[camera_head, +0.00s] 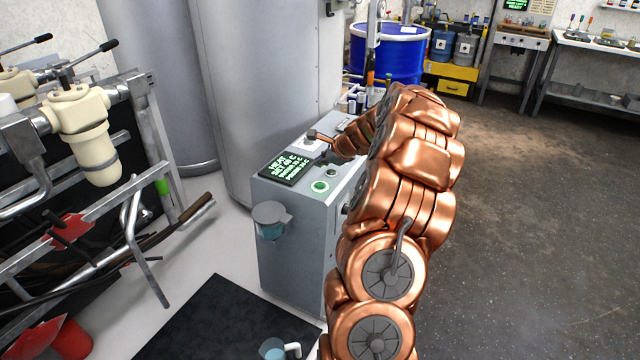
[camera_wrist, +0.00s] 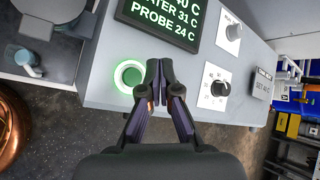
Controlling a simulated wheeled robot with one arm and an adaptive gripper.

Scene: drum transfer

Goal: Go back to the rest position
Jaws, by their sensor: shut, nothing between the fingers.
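My gripper (camera_wrist: 160,72) shows in the wrist view with its two dark fingers together and nothing between them. The fingertips appear just right of a lit green round button (camera_wrist: 128,76) on a grey control cabinet (camera_wrist: 98,68). I cannot tell whether they touch the panel. In the head view my copper arm reaches up and over the right side of the cabinet (camera_head: 288,235), and I cannot make out the fingers there. The same button (camera_head: 320,186) glows green.
A display (camera_wrist: 160,22) reads probe 24 C. Two knobs (camera_wrist: 229,33) (camera_wrist: 215,88) sit on the panel. A pipe rack (camera_head: 150,240) stands left, a blue drum (camera_head: 400,55) behind. The floor (camera_head: 540,220) at right is clear.

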